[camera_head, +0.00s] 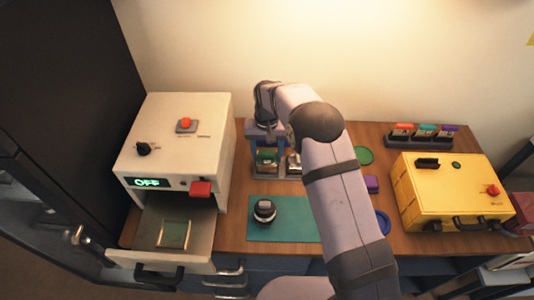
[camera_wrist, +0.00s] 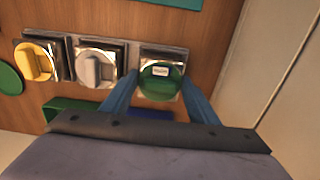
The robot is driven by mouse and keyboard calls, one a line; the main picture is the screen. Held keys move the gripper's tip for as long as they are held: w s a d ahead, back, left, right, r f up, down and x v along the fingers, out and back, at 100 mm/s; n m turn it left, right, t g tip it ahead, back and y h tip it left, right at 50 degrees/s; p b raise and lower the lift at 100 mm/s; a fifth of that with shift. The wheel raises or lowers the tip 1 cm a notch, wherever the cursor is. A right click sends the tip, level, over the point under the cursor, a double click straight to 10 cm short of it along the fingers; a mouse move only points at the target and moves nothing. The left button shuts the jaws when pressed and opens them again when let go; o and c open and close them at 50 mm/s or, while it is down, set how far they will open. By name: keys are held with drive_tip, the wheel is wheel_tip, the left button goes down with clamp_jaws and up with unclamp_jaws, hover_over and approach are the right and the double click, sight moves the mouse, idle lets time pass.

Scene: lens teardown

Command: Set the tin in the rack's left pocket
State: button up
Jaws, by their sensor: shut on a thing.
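My gripper (camera_wrist: 158,92) is shut on a green round tin (camera_wrist: 160,82) with a small pale label, a blue finger on each side of it. In the head view the tin (camera_head: 267,157) is at the left pocket of the rack (camera_head: 265,175), with my gripper (camera_head: 268,147) pointing down over it. The pocket's pale plate shows around the tin in the wrist view; I cannot tell whether the tin touches its floor. A grey knobbed piece (camera_wrist: 95,68) and a yellow one (camera_wrist: 38,62) occupy the other pockets. My arm hides the rack's right part in the head view.
A black round part (camera_head: 264,210) stands on the teal mat (camera_head: 285,232). A white oven (camera_head: 180,140) reading OFF has its drawer open at left. A yellow case (camera_head: 450,195), purple block (camera_head: 371,184), blue ring (camera_head: 384,222) and green disc (camera_head: 363,155) are right of my arm.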

drive_tip(key=shift+f+b, duration=0.45)
drive_tip(key=shift+f, duration=0.35)
drive_tip(key=o, duration=1.5)
drive_tip(key=shift+c, duration=0.2)
drive_tip(key=shift+r, duration=0.1)
drive_tip(key=shift+r+p, duration=3.1)
drive_tip(key=shift+r, duration=1.35)
